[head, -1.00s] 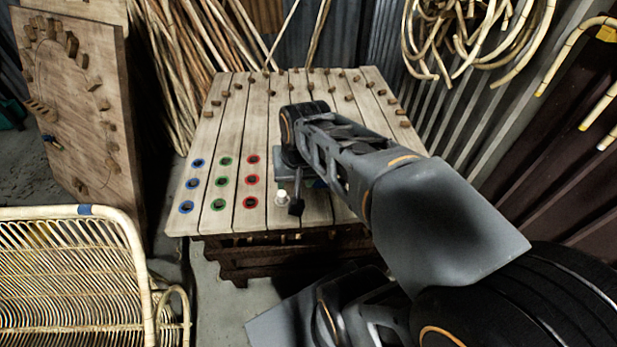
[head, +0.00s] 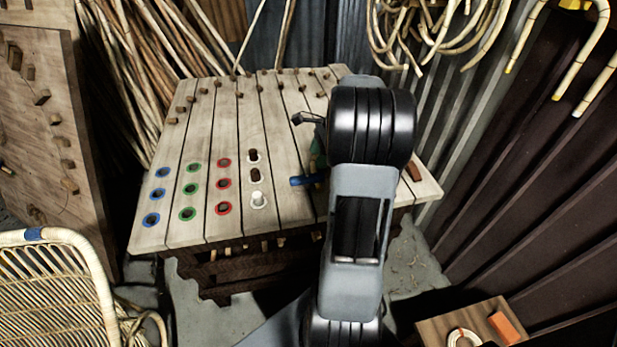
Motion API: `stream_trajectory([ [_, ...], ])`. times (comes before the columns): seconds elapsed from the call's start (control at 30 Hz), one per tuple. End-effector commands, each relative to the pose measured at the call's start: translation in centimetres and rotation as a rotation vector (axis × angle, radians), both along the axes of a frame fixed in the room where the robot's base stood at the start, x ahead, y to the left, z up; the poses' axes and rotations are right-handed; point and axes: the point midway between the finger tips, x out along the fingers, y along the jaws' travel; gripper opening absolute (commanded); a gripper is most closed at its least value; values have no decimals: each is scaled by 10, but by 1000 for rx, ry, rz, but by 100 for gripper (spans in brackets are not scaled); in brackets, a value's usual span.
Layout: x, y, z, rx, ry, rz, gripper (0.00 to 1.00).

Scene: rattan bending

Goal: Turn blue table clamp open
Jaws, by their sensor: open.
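A blue clamp part (head: 308,181) shows on the right half of the slatted wooden table (head: 235,130), just left of my arm. Its right end is hidden behind my arm. A green part (head: 318,152) shows just behind it, also partly covered. The rest of my gripper is hidden behind my arm.
Blue, green and red ringed holes (head: 189,187) fill the table's left front. A rattan chair (head: 50,290) is at left. A wooden box (head: 470,325) with an orange block stands at lower right.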

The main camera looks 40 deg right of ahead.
Motion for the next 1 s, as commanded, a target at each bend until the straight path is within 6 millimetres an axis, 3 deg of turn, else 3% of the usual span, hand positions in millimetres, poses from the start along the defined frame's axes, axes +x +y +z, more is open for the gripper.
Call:
stream_trajectory([
  [0.2,6,15,-41,3,3,2,53],
  [0.43,12,25,-68,0,1,3,53],
  [0.7,14,30,-80,-1,-1,3,53],
  [1.0,14,30,-81,-1,-1,3,51],
])
